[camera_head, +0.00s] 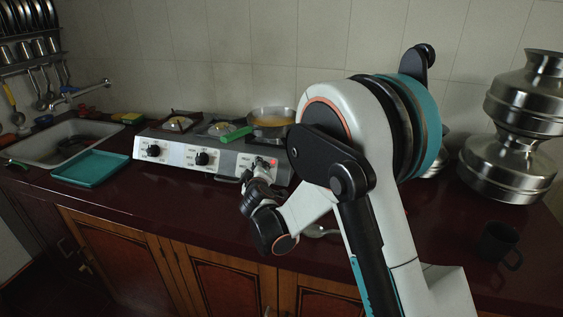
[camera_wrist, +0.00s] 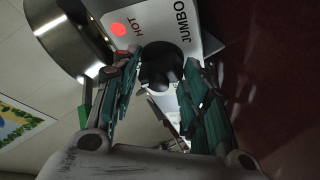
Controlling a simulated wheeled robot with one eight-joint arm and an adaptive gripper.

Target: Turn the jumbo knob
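The stove (camera_head: 172,153) stands on the counter against the wall. In the wrist view the jumbo knob (camera_wrist: 161,66) is black and round, below the printed word JUMBO on the pale panel (camera_wrist: 163,22). A red light (camera_wrist: 118,29) marked HOT glows beside it. My gripper (camera_head: 261,172) is at the right end of the stove front and covers this knob in the head view. In the wrist view the fingers of my gripper (camera_wrist: 161,68) lie on both sides of the knob. Whether both fingertips press on it is not clear.
A pan (camera_head: 270,120) with a green handle (camera_head: 236,134) sits on the right burner, above my gripper. Left are a teal tray (camera_head: 90,168) and a sink (camera_head: 55,143). A dark mug (camera_head: 497,243) and metal pots (camera_head: 512,165) stand right. The front counter is mostly clear.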

